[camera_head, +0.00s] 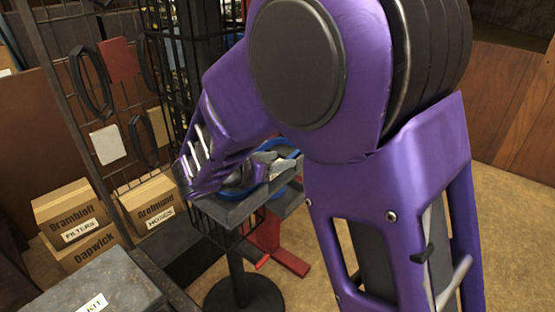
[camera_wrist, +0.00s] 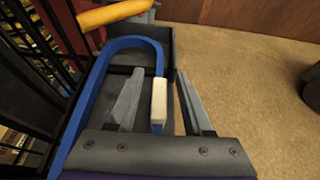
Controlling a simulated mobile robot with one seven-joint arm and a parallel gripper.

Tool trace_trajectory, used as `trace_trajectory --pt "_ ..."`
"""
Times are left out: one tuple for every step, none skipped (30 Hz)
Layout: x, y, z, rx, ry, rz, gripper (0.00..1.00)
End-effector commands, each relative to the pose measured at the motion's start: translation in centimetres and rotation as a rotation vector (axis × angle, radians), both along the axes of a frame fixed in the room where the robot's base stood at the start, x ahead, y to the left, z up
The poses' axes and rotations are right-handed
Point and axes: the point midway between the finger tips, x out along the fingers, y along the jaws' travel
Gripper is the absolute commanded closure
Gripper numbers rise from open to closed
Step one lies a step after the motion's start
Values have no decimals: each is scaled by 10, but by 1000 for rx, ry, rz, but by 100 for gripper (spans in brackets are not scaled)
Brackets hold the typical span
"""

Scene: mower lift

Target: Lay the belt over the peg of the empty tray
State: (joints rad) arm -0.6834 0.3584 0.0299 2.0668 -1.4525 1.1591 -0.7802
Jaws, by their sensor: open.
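The blue belt (camera_wrist: 88,95) lies as a long loop on a dark grey tray (camera_wrist: 167,48) in the wrist view. A pale sleeve (camera_wrist: 159,100) sits on its right strand. My gripper (camera_wrist: 160,76) is open, with one finger on each side of that strand and sleeve. I cannot tell whether the fingers touch them. In the head view my arm covers much of the tray (camera_head: 233,211), and only bits of the blue belt (camera_head: 285,146) show beside my gripper (camera_head: 277,160). I cannot make out a peg or an empty tray.
A black wire rack (camera_head: 150,65) with hanging black loops stands at left in the head view. Cardboard boxes (camera_head: 70,212) and a grey case (camera_head: 105,285) are below it. A red stand (camera_head: 285,258) is behind the tray's pole. A yellow bar (camera_wrist: 112,14) crosses the tray's far end.

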Motion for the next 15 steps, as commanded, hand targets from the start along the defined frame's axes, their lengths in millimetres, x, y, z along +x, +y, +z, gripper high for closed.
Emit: trace_trajectory --pt "0 0 1 0 0 0 49" --pt "0 0 3 0 0 0 49" --pt "-1 1 5 0 0 1 49" --pt "-3 3 5 1 0 2 49" --pt "-5 5 7 0 -1 2 49" --pt "-9 8 9 1 -1 3 49" --pt "-13 12 11 1 -1 4 49" --pt "-17 15 13 1 -1 4 49" --pt "-24 20 17 2 -1 5 49" --pt "-28 24 20 2 0 5 49" --pt "-33 28 23 1 -2 5 49" --pt "-40 33 26 2 0 5 49" --pt "-45 36 28 0 0 4 49" --pt "-50 40 31 1 -1 5 49" --pt "-56 45 34 1 -1 4 49"
